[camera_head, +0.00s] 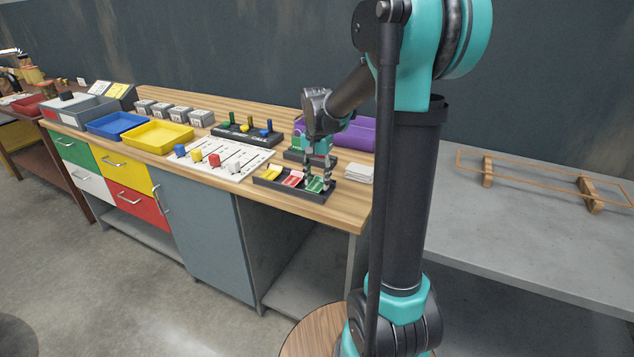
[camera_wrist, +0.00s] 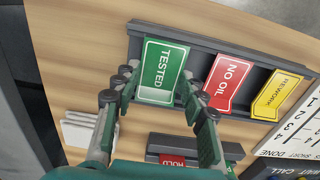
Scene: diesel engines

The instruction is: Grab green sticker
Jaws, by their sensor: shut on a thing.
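The green sticker (camera_wrist: 161,72), marked TESTED, lies in the end compartment of a dark tray (camera_wrist: 248,44) in the wrist view. It also shows in the head view (camera_head: 315,184) at the tray's right end. My gripper (camera_wrist: 158,92) has its two fingers at either side of the green sticker, near its lower edge, and is shut on it. In the head view my gripper (camera_head: 317,181) reaches down to the tray from above. The sticker appears still within its compartment; any lift is too small to tell.
A red NO OIL sticker (camera_wrist: 227,82) and a yellow REWORK sticker (camera_wrist: 277,95) lie in neighbouring compartments. A second dark holder (camera_wrist: 168,146) has a red HOLD sticker. A white stack (camera_head: 359,173) lies right of the tray. A purple bin (camera_head: 352,134) stands behind.

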